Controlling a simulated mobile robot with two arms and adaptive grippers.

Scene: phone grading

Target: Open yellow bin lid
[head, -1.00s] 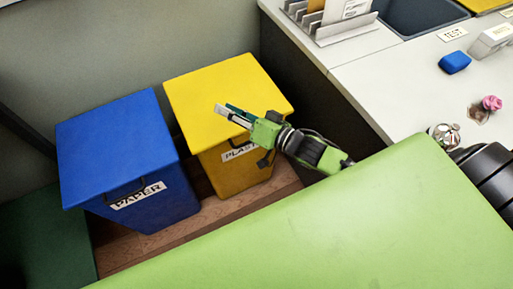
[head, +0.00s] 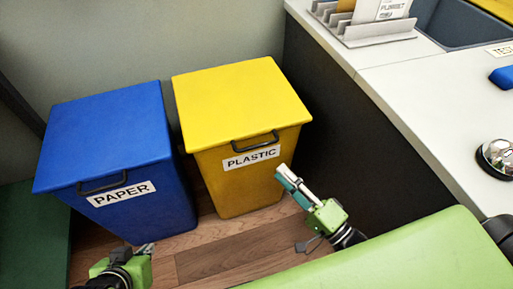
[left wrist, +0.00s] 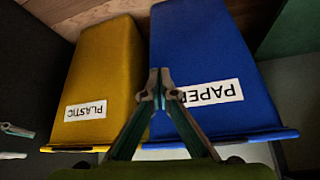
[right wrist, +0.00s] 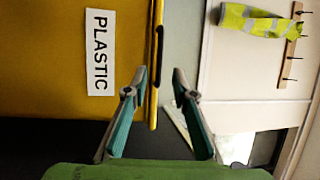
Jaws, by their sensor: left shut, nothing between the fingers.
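The yellow bin (head: 236,180), labelled PLASTIC, stands against the wall with its yellow lid (head: 240,98) shut. A dark handle (head: 255,142) sits at the lid's front edge. My right gripper (head: 283,173) is open and empty, just in front of the bin's right side, below the lid. In the right wrist view the bin's label (right wrist: 101,52) and lid edge (right wrist: 156,60) are close beyond the open fingers. My left gripper (head: 146,249) is shut and empty, low in front of the blue bin. In the left wrist view its fingertips (left wrist: 158,76) meet before both bins.
The blue bin (head: 150,212), labelled PAPER, stands left of the yellow one, its lid shut. A white counter (head: 420,85) with a dark side is at the right. A green surface (head: 400,265) fills the lower right. Wooden floor (head: 215,245) is clear before the bins.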

